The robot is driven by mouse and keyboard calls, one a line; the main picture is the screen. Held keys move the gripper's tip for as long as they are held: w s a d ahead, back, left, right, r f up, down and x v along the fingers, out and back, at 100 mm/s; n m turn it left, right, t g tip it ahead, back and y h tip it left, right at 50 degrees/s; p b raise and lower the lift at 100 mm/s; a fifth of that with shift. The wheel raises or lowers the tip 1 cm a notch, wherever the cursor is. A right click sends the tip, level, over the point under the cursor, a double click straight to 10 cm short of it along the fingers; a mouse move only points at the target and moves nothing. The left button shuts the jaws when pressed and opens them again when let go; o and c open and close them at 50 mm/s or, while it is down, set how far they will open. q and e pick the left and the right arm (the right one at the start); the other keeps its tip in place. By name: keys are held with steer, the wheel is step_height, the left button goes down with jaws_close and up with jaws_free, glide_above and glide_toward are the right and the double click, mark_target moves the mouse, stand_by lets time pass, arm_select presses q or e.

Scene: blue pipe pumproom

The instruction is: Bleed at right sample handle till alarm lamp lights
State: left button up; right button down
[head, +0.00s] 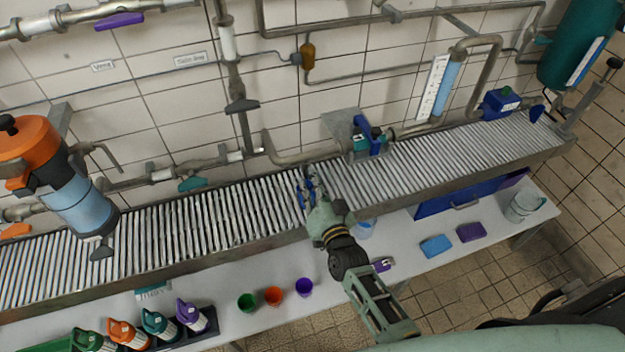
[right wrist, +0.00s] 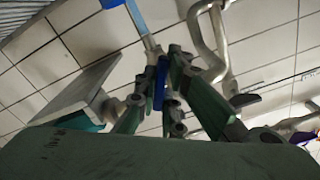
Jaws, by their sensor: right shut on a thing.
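My right gripper (head: 307,188) is over the roller conveyor, near its front edge, with its fingers shut on a small blue piece (right wrist: 160,82). The wrist view shows the piece upright between the fingertips; its full shape is hidden. A dark blue handle (head: 375,136) stands on the right pipe outlet by the wall. In the head view it lies up and right of the gripper, apart from it. A small amber fitting (head: 308,55) hangs on the wall piping; I cannot tell whether it is a lamp or lit. My left gripper is out of view.
The roller conveyor (head: 230,215) crosses the scene below the pipes. A grey angled plate (head: 340,122) sits beside the outlet. A large orange-topped vessel (head: 75,190) is at left.

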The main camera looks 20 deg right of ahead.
steer(key=shift+n, duration=1.1)
steer(key=shift+f, duration=0.1)
steer(key=c, duration=1.9)
jaws_free()
steer(key=shift+o, duration=0.2)
steer(key=shift+s, duration=0.1)
steer(key=s, duration=1.2)
steer(key=shift+d, duration=0.2)
steer(key=shift+w, duration=0.1)
